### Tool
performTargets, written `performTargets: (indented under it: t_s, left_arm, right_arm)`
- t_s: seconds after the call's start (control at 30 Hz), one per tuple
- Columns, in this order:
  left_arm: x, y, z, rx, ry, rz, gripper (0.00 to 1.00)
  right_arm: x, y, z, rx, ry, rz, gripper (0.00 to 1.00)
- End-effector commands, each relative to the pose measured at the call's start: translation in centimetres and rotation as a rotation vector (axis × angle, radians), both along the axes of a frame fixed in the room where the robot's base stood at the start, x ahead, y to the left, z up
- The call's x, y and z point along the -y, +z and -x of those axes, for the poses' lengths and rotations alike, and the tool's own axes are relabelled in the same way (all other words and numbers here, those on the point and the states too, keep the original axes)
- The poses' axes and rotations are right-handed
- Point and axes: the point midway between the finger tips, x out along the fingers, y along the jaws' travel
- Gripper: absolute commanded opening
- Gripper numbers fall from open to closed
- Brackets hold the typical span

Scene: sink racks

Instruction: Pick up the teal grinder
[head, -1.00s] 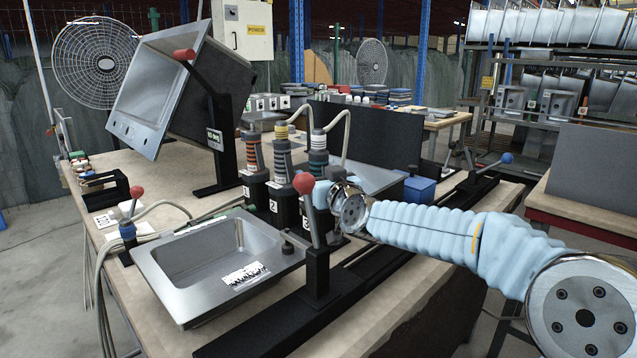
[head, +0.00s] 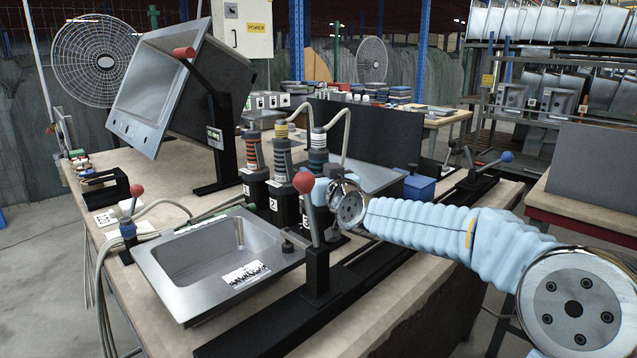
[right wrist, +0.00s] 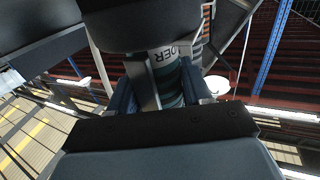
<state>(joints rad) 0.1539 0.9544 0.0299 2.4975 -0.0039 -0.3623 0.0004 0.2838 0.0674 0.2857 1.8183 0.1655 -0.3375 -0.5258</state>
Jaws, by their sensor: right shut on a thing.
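The teal grinder (head: 318,157) is a dark teal cylinder with pale bands and a white top, upright in the right one of three black holders. My right gripper (head: 320,189) reaches it from the right, low on its body, and is shut on it. In the right wrist view the grinder (right wrist: 170,82), with a white lettered label, shows between my blue fingers (right wrist: 165,98). Its lower part is hidden in the head view by the holder and a red-knobbed lever. I cannot tell whether it is lifted from its holder. My left gripper is out of view.
Two other grinders, one with a yellow top (head: 281,155) and one with a grey top (head: 253,150), stand just left. A red-knobbed lever (head: 306,185) rises close in front.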

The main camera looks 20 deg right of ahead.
Motion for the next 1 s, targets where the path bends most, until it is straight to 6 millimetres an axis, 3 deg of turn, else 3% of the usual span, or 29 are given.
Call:
performTargets:
  t_s: [0.27, 0.47, 0.6, 1.0]
  left_arm:
    - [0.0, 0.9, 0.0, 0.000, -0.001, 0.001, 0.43]
    - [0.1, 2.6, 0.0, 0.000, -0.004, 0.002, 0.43]
    - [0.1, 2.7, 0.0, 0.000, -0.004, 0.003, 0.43]
    - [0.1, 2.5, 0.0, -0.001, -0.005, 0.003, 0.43]
  right_arm:
    - [0.0, 2.4, 0.0, 0.008, -0.001, 0.000, 0.00]
    - [-0.1, 6.0, 0.1, 0.008, 0.000, -0.001, 0.00]
    - [-0.1, 8.0, 0.1, 0.009, 0.000, 0.000, 0.00]
    - [0.0, 10.1, 0.0, 0.004, -0.001, -0.001, 0.00]
